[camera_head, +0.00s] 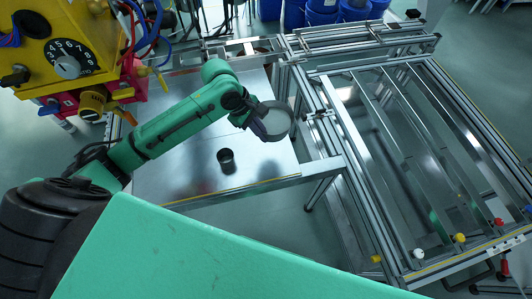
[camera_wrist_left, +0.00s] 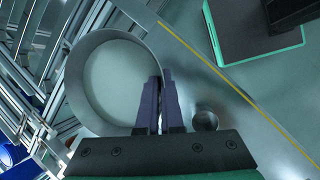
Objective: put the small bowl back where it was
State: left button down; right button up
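The small bowl (camera_head: 276,121) is round and grey with a pale inside. My left gripper (camera_head: 257,122) is shut on its near-left wall and holds it by the right edge of the metal table. In the left wrist view the bowl (camera_wrist_left: 108,82) fills the left half, and its rim runs between the two dark fingers of the left gripper (camera_wrist_left: 160,85). Whether the bowl's underside touches the table cannot be told. My right gripper is not in view.
A small dark cup (camera_head: 226,160) stands on the metal table (camera_head: 185,178), left of and nearer than the bowl. An aluminium frame with rails (camera_head: 345,130) borders the table on the right. A yellow panel box (camera_head: 75,45) with a dial stands at upper left.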

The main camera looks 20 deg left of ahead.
pick_arm(q)
notch_tip(320, 180, down, 15)
jog(key=shift+w+r+b, duration=0.1)
jog(key=shift+r+b, duration=0.1)
jog(key=shift+b, duration=0.3)
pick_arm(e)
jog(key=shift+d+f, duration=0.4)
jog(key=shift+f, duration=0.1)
pick_arm(q)
jog(key=c, duration=1.1)
grip_release()
jog(key=shift+f, duration=0.1)
jog(key=p+v, duration=0.1)
jog(key=v, duration=1.1)
jog(key=shift+d, duration=0.1)
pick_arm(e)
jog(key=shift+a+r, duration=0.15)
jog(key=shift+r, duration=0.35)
